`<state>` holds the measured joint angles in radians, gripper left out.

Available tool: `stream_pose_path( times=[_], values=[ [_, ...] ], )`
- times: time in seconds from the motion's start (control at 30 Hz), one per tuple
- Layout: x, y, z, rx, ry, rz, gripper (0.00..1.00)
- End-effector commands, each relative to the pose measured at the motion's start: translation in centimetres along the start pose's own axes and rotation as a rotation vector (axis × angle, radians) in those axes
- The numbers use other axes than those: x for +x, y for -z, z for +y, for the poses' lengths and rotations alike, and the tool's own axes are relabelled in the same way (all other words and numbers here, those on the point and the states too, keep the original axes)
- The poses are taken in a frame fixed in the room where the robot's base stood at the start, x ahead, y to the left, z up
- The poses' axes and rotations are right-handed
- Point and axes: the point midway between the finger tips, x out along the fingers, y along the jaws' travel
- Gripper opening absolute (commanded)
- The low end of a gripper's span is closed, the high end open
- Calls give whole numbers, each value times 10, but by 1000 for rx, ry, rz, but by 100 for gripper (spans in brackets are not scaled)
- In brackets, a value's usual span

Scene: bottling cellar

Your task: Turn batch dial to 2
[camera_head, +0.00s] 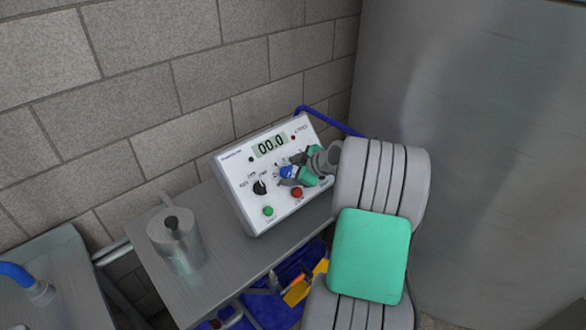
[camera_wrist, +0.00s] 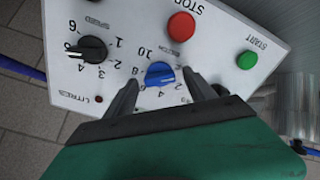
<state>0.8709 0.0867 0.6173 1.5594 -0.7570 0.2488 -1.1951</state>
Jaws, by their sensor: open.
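The batch dial is a blue knob (camera_wrist: 160,74) on the sloping white control panel (camera_wrist: 225,35), with numbers up to 10 around it. It also shows as a small blue patch in the head view (camera_head: 286,172), partly covered by my gripper. I cannot clearly tell which number it points to. My gripper (camera_wrist: 159,78) is open, with one dark finger on each side of the blue knob. In the head view my gripper (camera_head: 293,171) is at the panel's face. Whether the fingers touch the knob is not clear.
A black speed knob (camera_wrist: 93,49), a red stop button (camera_wrist: 181,26) and a green start button (camera_wrist: 247,61) are close by. Another black knob (camera_head: 259,187) is at the panel's left. The display (camera_head: 270,145) reads 00.0. A metal canister (camera_head: 176,240) stands on the bench.

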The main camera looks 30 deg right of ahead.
Motion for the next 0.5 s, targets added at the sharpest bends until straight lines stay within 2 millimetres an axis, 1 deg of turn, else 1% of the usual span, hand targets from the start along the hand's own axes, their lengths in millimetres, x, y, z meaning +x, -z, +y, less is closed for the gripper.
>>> stream_pose_path(
  times=[0.17,0.2,0.5],
  values=[
    [0,0,0,0,0,0,64],
    [0,0,0,0,0,0,62],
    [0,0,0,1,-1,-1,37]
  ],
)
